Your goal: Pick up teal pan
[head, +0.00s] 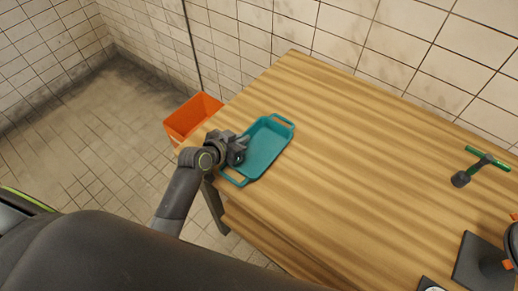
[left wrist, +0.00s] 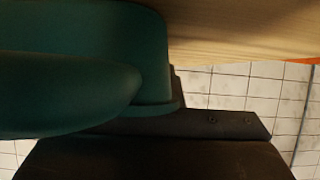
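The teal pan (head: 266,147) is a shallow rectangular tray with a loop handle at each end. It lies on the left part of the wooden table, near its left edge. My left gripper (head: 238,150) is at the pan's left long side, with its fingers at the rim. In the left wrist view the teal pan (left wrist: 150,50) fills the upper left, very close to the camera, with a dark gripper part (left wrist: 200,125) right below it. Whether the fingers are closed on the rim is hidden. My right gripper does not show.
The wooden table (head: 350,150) is clear to the right of the pan. An orange bin (head: 193,115) stands beyond the table's left edge. A green-handled tool (head: 480,165) and a dark stand (head: 485,262) are at the right. A tiled wall (head: 400,50) runs behind the table.

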